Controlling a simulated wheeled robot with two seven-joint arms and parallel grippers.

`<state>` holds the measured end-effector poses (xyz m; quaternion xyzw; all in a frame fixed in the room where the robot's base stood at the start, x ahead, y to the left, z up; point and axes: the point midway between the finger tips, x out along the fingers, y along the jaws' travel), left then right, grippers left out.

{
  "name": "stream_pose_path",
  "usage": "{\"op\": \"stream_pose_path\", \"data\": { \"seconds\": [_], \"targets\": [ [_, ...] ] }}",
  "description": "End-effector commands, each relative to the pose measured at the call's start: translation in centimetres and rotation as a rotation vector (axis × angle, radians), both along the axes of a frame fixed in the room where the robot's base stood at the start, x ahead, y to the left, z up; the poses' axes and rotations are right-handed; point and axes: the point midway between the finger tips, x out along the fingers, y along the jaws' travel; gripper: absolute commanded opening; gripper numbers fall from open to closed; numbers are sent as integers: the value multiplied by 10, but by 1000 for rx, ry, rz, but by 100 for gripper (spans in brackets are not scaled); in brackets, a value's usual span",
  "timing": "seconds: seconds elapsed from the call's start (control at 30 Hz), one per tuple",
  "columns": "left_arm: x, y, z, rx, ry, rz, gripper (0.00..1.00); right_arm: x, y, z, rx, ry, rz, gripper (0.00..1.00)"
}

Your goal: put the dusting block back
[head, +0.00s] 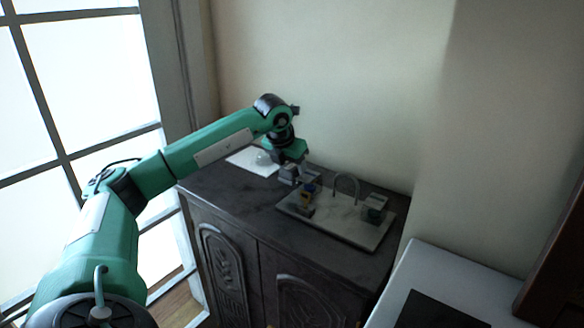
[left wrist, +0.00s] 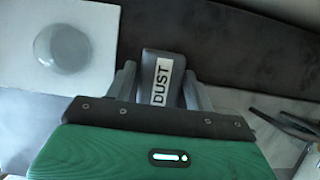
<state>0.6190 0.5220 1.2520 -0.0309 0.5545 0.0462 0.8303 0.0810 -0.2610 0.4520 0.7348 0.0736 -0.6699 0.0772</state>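The dusting block (left wrist: 162,78) is a dark grey block with a white label reading DUST. In the left wrist view it sits between the two fingers of my left gripper (left wrist: 160,85), which look closed against its sides. In the head view my left gripper (head: 296,172) is over the dark cabinet top, just behind and left of a pale board (head: 335,228). A small grey piece in its fingers (head: 287,176) is probably the block; I cannot tell whether it touches the cabinet top. My right gripper is not in view.
The pale board on the cabinet (head: 230,193) carries a metal arch (head: 347,183), a blue and yellow item (head: 307,194) and a dark green item (head: 374,212). A white sheet (head: 246,164) with a clear dome (left wrist: 62,48) lies at the back left. The cabinet's front left top is clear.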

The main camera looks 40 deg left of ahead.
Motion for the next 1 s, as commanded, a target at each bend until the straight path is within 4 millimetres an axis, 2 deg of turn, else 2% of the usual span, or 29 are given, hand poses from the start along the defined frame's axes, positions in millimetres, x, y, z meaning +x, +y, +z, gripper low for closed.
{"op": "stream_pose_path", "data": {
  "seconds": [0.17,0.27,0.5,0.7,0.83,1.0],
  "targets": [
    [-1,0,6,-1,-2,0,54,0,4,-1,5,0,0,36],
    [-6,-1,19,0,-5,0,54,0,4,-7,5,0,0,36],
    [-27,-3,68,0,-7,0,54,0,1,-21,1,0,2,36],
    [-39,-5,99,0,-3,-1,54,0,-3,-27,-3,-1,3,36],
    [-44,-5,109,0,-1,-1,54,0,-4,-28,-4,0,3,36],
    [-46,-5,113,0,0,0,54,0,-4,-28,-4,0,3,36]
  ]
}}
